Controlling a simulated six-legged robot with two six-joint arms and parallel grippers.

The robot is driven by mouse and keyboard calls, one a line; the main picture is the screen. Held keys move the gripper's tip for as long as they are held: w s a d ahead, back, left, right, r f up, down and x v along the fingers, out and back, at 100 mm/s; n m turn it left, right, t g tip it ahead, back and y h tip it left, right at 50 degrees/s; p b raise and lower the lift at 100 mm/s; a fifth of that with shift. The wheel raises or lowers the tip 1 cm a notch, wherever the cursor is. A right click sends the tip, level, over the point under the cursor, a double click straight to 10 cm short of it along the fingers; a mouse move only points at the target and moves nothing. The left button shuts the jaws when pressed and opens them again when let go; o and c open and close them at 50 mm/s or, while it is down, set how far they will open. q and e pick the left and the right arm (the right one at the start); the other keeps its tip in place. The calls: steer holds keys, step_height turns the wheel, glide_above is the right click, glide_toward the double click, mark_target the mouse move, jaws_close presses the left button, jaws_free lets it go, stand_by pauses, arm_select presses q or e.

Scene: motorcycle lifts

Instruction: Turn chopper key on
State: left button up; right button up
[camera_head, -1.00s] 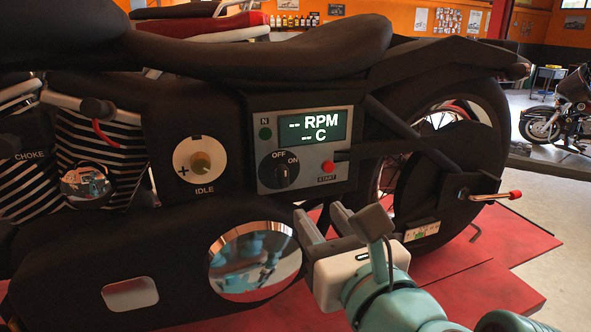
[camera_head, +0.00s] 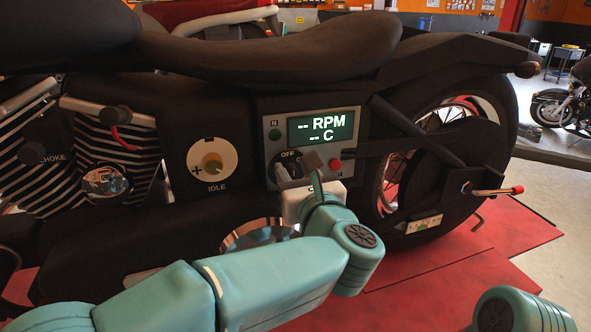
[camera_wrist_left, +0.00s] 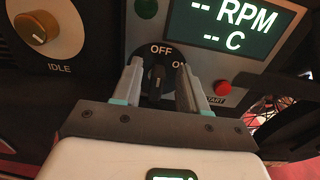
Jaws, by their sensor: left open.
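The black chopper key switch (camera_wrist_left: 157,74) sits on the grey control panel (camera_head: 264,111), below the OFF mark and left of the ON mark. In the left wrist view it points up toward OFF. My left gripper (camera_wrist_left: 158,82) is open, with one finger on each side of the key; I cannot tell whether they touch it. In the head view my left gripper (camera_head: 298,174) is in front of the panel and hides most of the key and the ON mark. The display (camera_head: 320,128) shows dashes before RPM and C. My right gripper is not in view.
A red start button (camera_head: 335,164) is just right of the key. The brass idle knob (camera_head: 212,163) is to the left. The seat (camera_head: 270,50) overhangs above, and the rear wheel (camera_head: 497,110) is at right. Red lift plates (camera_head: 440,270) lie below.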

arm_select(q)
steer(key=shift+w, duration=0.1)
steer(key=shift+a, duration=0.15)
jaws_close()
steer(key=shift+d+m+b, duration=0.2)
steer(key=shift+m+b, duration=0.5)
steer(key=shift+m, duration=0.4)
steer(key=m, duration=0.2)
steer(key=shift+d+m+b, duration=0.15)
steer(key=shift+m+b, duration=0.15)
steer(key=shift+b, duration=0.05)
steer(key=m, duration=0.3)
steer(key=shift+d+m, duration=0.15)
steer(key=shift+m, duration=0.15)
steer(key=shift+d+f+m, duration=0.15)
steer(key=shift+m, duration=1.75)
